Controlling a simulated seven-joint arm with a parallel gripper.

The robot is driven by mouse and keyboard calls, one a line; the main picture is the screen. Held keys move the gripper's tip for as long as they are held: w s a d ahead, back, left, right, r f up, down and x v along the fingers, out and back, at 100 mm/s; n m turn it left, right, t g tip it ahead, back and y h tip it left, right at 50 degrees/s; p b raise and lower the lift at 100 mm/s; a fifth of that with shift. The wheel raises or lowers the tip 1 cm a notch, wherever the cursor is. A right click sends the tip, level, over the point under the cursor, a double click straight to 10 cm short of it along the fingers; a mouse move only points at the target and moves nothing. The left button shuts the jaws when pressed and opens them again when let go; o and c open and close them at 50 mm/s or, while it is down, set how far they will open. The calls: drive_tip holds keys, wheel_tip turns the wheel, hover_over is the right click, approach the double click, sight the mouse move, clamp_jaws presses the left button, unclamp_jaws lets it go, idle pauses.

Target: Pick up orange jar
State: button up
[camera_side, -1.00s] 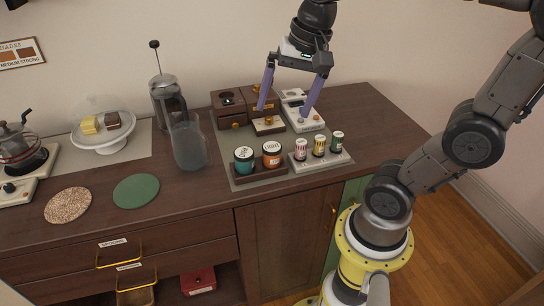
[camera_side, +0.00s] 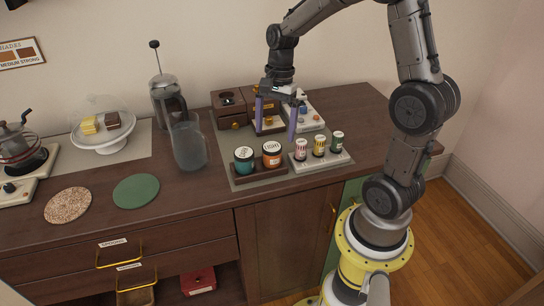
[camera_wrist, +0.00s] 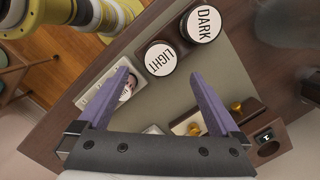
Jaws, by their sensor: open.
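The orange jar (camera_side: 272,156) with a white "LIGHT" lid stands upright in a dark wooden holder beside the teal jar (camera_side: 244,160). In the wrist view the orange jar's lid (camera_wrist: 160,58) shows ahead of my fingers, and the "DARK" lid of the teal jar (camera_wrist: 203,25) is next to it. My gripper (camera_side: 275,134) points down, open and empty, above and just behind the orange jar. In the wrist view my gripper (camera_wrist: 161,75) has its two purple fingers spread apart, with the orange jar's lid lying between and beyond their tips.
A pale tray (camera_side: 320,162) with several small jars stands just right of the holder. A glass pitcher (camera_side: 187,145) stands to the left. Wooden drawer boxes (camera_side: 229,108) and a pale device with knobs stand behind. A green round mat (camera_side: 136,191) lies at the front left.

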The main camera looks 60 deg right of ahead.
sight(272, 146)
drive_tip(key=shift+a+f, duration=0.3)
drive_tip(key=shift+f, duration=0.75)
drive_tip(key=shift+a+f, duration=0.25)
drive_tip(key=shift+f, duration=0.75)
drive_tip(key=shift+a+f, duration=0.3)
drive_tip(key=shift+f, duration=0.75)
drive_tip(key=shift+r, duration=0.1)
clamp_jaws()
